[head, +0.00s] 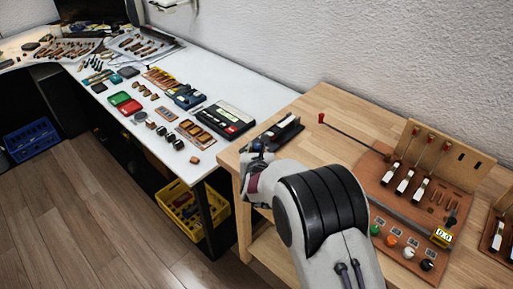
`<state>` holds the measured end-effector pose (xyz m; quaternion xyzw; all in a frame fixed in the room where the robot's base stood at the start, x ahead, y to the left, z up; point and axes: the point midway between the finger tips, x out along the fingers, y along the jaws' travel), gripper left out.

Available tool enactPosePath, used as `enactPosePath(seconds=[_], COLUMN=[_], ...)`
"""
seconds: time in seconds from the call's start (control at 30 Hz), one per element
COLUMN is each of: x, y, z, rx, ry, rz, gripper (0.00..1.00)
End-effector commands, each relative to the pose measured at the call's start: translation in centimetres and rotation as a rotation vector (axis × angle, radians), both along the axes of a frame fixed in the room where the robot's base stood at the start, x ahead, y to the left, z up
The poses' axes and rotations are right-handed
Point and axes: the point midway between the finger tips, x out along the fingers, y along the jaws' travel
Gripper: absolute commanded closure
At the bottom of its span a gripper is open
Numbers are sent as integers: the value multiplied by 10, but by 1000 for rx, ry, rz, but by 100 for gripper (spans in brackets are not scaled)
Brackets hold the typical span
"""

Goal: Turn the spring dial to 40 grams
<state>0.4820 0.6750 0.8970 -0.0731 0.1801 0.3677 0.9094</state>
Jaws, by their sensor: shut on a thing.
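My gripper (257,158) is at the left end of my arm, over the left edge of the wooden bench. It is seen from behind and my wrist covers much of it. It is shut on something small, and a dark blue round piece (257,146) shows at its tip. I cannot tell whether that piece is the spring dial, and no gram scale is readable. A black block-like device (281,131) lies just beyond my gripper. On the brown board (383,174) at right are green (376,229), orange (392,241), white (411,252) and black (427,264) knob-like pieces.
A small yellow display (442,236) on the board reads 0.0. A red-tipped rod (322,118) slants across the wooden bench (330,101). The white table (215,75) at left holds many small parts and cases. A yellow crate (178,208) stands below it.

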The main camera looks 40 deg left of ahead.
Motion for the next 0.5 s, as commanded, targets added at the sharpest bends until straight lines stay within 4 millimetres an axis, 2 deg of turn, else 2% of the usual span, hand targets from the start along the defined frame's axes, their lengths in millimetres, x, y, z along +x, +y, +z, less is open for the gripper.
enactPosePath(seconds=[0.03,0.5], x=[3,2], y=[1,0], z=[6,5], rx=[10,7], ry=[-7,-5], rz=[5,27], gripper=[100,100])
